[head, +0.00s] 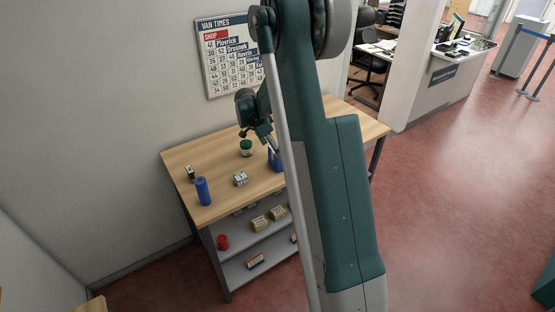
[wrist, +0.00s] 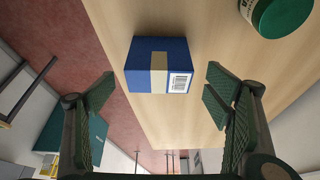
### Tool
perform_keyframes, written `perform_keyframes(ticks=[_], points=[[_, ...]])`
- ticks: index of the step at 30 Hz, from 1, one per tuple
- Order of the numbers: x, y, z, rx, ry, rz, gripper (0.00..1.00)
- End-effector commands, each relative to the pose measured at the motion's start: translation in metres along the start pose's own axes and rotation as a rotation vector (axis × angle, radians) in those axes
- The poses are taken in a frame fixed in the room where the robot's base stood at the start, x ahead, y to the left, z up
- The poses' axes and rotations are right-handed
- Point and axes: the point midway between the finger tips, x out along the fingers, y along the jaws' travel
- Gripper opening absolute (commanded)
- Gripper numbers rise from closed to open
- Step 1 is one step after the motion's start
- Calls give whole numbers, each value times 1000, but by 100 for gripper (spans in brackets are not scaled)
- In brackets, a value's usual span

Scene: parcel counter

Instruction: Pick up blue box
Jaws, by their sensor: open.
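The blue box (wrist: 140,68) sits on the wooden table, with a tan band down its middle and a white barcode label near one edge. In the wrist view it lies ahead of my gripper (wrist: 157,90), roughly between the lines of the two fingers. My gripper is open and empty, and the box looks apart from both fingers. In the head view the blue box (head: 273,158) shows only in part, with my arm hiding the rest of it. My gripper (head: 272,143) is just above it there.
A green-lidded jar (head: 246,148) stands near the box; it also shows in the wrist view (wrist: 280,14). A blue cylinder (head: 203,191), a small dark item (head: 190,173) and a white patterned block (head: 240,178) stand on the table (head: 222,208). Shelves below hold several goods.

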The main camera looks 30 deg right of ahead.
Motion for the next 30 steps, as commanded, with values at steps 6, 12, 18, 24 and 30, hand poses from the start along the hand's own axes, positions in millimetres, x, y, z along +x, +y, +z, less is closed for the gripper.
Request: perform_keyframes(ticks=[6,12,18,24,30], points=[[12,1,-1,1,0,0,78],[34,2,-1,0,0,0,78],[49,2,-1,0,0,0,78],[52,2,-1,0,0,0,78],[52,2,-1,0,0,0,78]])
